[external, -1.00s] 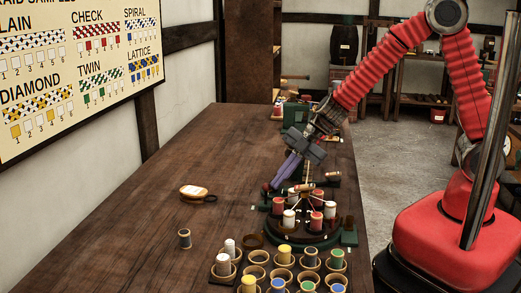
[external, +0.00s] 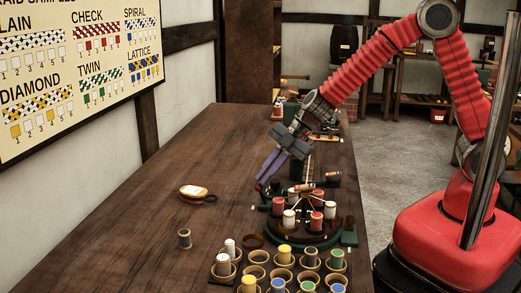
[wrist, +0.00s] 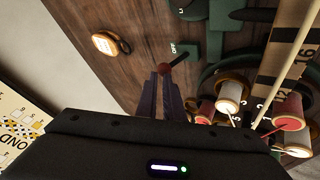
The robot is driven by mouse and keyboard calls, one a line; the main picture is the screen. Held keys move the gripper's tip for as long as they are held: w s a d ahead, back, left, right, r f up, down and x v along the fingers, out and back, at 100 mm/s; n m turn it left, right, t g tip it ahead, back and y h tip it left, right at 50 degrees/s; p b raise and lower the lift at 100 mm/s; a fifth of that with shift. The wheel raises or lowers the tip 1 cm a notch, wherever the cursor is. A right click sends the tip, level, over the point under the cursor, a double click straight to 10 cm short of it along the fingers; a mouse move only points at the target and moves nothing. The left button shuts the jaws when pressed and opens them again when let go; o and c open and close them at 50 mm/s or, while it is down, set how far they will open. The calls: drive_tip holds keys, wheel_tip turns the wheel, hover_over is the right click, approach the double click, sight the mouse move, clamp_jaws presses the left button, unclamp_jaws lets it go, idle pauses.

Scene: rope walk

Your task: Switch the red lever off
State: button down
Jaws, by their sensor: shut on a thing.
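The red lever's knob (wrist: 164,69) shows in the wrist view between the tips of my gripper (wrist: 163,76). Its dark arm runs up and right to a green mount (wrist: 190,45), beside a plate marked OFF (wrist: 172,49). My gripper is shut on the knob. In the external view my gripper (external: 263,184) is low over the table, left of the green braiding stand. The lever cannot be made out there, hidden by the fingers or too small.
The round stand (external: 305,232) with red and white bobbins is close to the right of my gripper. A bobbin rack (external: 283,262) is in front.

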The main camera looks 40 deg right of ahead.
drive_tip(key=shift+a, duration=0.2)
wheel_tip(320, 180, up, 10)
drive_tip(key=w+d, duration=0.2)
drive_tip(key=shift+w+f, duration=0.25)
drive_tip(key=shift+w, duration=0.05)
idle(0.3)
idle(0.4)
